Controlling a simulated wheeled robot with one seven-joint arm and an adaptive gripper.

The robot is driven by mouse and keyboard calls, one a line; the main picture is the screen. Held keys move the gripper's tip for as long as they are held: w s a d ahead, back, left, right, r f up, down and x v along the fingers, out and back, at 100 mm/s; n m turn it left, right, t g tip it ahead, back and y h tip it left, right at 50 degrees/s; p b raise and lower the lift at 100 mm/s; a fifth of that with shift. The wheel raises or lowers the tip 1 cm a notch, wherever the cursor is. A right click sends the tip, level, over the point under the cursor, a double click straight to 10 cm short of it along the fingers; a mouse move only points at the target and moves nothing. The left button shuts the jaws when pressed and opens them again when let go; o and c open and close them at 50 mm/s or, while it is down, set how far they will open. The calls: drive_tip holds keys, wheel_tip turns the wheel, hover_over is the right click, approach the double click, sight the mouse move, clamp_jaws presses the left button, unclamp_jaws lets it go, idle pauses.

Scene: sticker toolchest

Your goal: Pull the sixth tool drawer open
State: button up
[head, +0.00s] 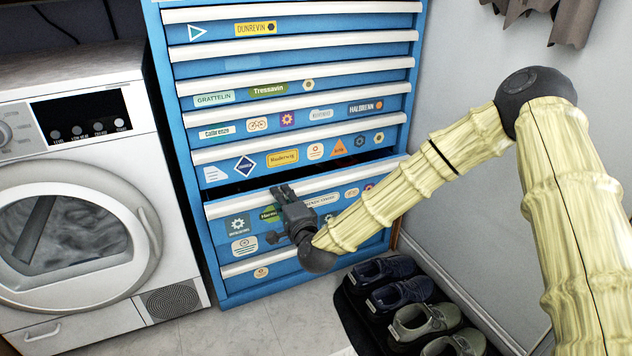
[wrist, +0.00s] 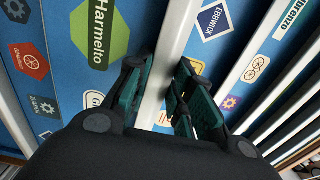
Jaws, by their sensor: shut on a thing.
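The blue tool chest (head: 184,140) stands in the middle of the head view, with white handle strips along its drawers. The sixth tool drawer (head: 345,207), with the Harmelto sticker, stands out a little, and a dark gap shows above its front. My gripper (head: 284,192) is at this drawer's upper edge, left of its middle. In the wrist view my gripper (wrist: 158,82) has its fingers on both sides of the drawer's white handle strip (wrist: 174,42) and is shut on it. My gripper hides part of the drawer front and its stickers.
A white washing machine (head: 75,62) stands close on the left. Shoes (head: 400,296) on a dark mat lie on the floor at the chest's lower right. A grey wall (head: 470,90) is on the right. Some floor (head: 235,328) is clear before the chest.

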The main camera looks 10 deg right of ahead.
drive_tip(key=p+v, duration=0.9)
drive_tip(key=v, duration=1.9)
drive_tip(key=shift+s+p, duration=0.3)
drive_tip(key=shift+s, duration=0.05)
idle(2.1)
drive_tip(key=shift+d, duration=0.1)
idle(0.4)
drive_tip(key=o, duration=2)
drive_tip(key=shift+o, duration=0.2)
drive_tip(key=shift+r, duration=0.1)
